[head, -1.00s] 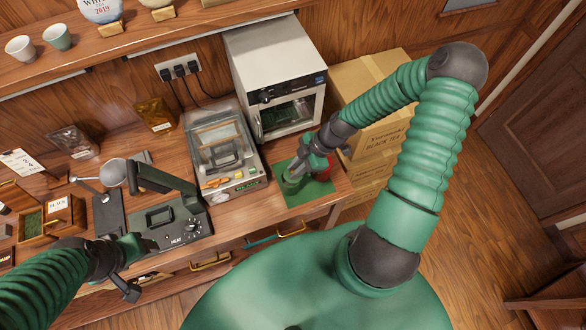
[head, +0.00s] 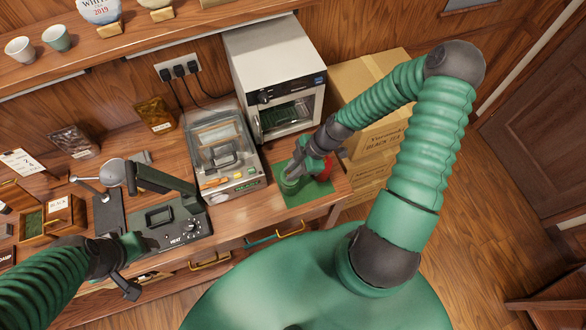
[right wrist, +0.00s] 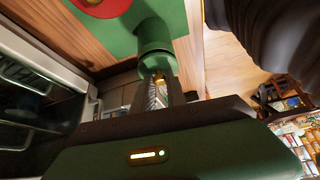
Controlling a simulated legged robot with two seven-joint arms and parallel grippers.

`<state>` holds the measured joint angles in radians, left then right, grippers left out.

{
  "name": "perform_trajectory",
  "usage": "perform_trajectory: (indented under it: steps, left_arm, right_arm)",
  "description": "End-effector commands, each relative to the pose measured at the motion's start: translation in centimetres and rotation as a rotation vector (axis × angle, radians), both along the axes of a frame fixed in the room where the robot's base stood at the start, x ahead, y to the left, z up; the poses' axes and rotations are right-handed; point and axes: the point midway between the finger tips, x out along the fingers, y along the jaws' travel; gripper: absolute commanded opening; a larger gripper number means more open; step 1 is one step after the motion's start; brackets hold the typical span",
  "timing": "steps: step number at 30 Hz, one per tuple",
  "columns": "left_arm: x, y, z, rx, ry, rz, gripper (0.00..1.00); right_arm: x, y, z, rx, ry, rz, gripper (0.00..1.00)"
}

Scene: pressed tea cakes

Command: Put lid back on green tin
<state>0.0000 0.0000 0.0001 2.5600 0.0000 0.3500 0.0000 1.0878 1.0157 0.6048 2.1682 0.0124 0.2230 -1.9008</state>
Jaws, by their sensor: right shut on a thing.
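The green tin (head: 290,187) stands on a green mat (head: 316,208) at the right end of the counter. In the right wrist view it shows as a green cylinder (right wrist: 152,30) with a rim line near the gripper. My right gripper (right wrist: 160,84) is shut on a small brass-coloured part in front of that rim, apparently the lid's knob. The lid (right wrist: 156,58) looks in line with the tin; whether it is fully seated I cannot tell. My left gripper (head: 146,245) is beside the heat sealer, its jaw state unclear.
A red tin (head: 326,167) stands close behind my right gripper, partly hidden. The vacuum machine (head: 222,150) is left of the mat and the microwave-like oven (head: 277,75) behind it. The heat sealer (head: 170,225) is farther left. Cardboard boxes (head: 372,90) stand at the right.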

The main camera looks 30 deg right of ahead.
Motion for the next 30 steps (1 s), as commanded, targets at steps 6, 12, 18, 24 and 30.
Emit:
perform_trajectory:
  steps: [6,12,18,24,30]
  left_arm:
    - [0.0,0.0,0.06,0.0,0.0,0.0,0.62]
    - [0.01,0.0,0.05,0.0,0.0,0.0,0.62]
    - [0.0,0.0,0.05,0.0,0.0,0.0,0.62]
    - [0.0,0.0,0.05,0.0,0.0,0.0,0.62]
    - [0.0,0.0,0.05,0.0,0.0,0.0,0.62]
  right_arm:
    - [0.03,0.41,0.09,0.0,0.0,0.001,0.0]
    - [0.0,0.42,0.1,0.0,0.0,0.001,0.0]
    - [0.0,0.33,0.08,0.0,0.0,0.001,0.32]
    - [0.01,0.33,0.08,0.0,0.0,0.0,0.43]
    - [0.01,0.34,0.07,0.0,0.0,0.0,0.55]
